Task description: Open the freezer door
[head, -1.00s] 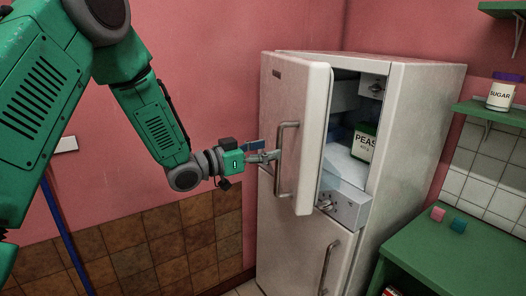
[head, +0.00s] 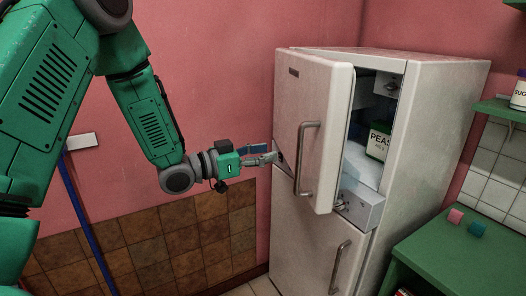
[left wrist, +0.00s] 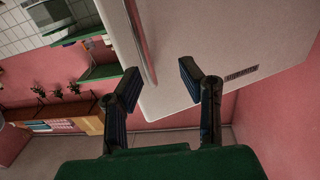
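The white freezer door (head: 318,110) is the upper door of the fridge. It stands partly open, its right edge swung out from the body, with an opening to its right. Its grey bar handle (head: 299,160) is on the front face; in the left wrist view a handle bar (left wrist: 140,40) runs beside the door face (left wrist: 210,40). My left gripper (head: 268,154) is left of the handle, near the door's left edge. Its fingers (left wrist: 158,78) are spread in the left wrist view, with nothing between them. Contact with the door cannot be told. My right gripper is out of view.
A peas container (head: 379,141) stands inside the freezer. The lower fridge door (head: 308,235) is shut. A green counter (head: 460,255) with two small blocks is at right, below a green shelf (head: 500,110). A blue pole (head: 90,225) leans by the left wall.

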